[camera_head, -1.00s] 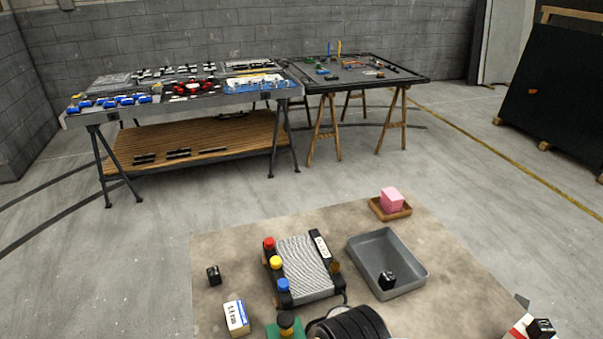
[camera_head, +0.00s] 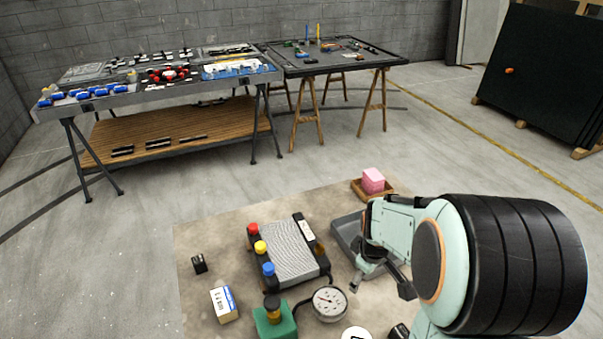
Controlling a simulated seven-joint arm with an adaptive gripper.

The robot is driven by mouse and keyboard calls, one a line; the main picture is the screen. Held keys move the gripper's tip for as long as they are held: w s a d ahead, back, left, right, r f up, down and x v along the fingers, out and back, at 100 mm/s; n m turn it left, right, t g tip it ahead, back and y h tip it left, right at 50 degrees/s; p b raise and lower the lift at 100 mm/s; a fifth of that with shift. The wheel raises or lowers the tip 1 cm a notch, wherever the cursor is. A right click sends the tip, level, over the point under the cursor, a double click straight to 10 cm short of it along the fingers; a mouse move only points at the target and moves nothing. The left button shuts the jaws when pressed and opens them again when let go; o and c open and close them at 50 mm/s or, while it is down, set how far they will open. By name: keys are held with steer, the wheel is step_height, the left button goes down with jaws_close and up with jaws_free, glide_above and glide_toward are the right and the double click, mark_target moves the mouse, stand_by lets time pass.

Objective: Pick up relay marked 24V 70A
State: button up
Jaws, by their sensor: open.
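A small black block (camera_head: 199,263), which may be a relay, stands on the left part of the beige mat (camera_head: 200,300). Its marking is too small to read. A dark object (camera_head: 400,331), partly cut off, shows at the bottom edge; I cannot tell what it is. The grey tray (camera_head: 345,232) is largely covered by my arm, and the black block seen in it earlier is hidden. My gripper (camera_head: 383,277) is open over the tray's near side, right of the ribbed unit. I see nothing held in it.
A ribbed grey unit (camera_head: 290,252) with red, yellow and blue caps stands mid-mat. Near it are a pressure gauge (camera_head: 329,303), a green block (camera_head: 274,320) and a white-and-blue box (camera_head: 224,304). A pink block (camera_head: 373,180) sits in a wooden tray (camera_head: 390,193). Workbenches stand behind.

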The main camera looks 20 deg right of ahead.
mark_target(402, 333)
steer(key=s+d+f+m, duration=0.1)
steer(key=s+d+f, duration=0.1)
steer(key=f, duration=0.1)
steer(key=s+d+f+m+g+y, duration=0.1)
steer(key=s+d+f, duration=0.1)
steer(key=s+f, duration=0.1)
steer(key=s+d+f+m+g, duration=0.1)
steer(key=s+d+f, duration=0.1)
steer(key=s+f, duration=0.1)
steer(key=shift+s+d+f+m+y, duration=0.2)
steer(key=shift+d+f+m+y, duration=0.05)
steer(key=shift+f+m+y, duration=0.15)
steer(key=shift+s+d+f, duration=0.1)
steer(key=shift+f, duration=0.25)
step_height(402, 333, down, 6)
steer(key=shift+r, duration=0.1)
jaws_close()
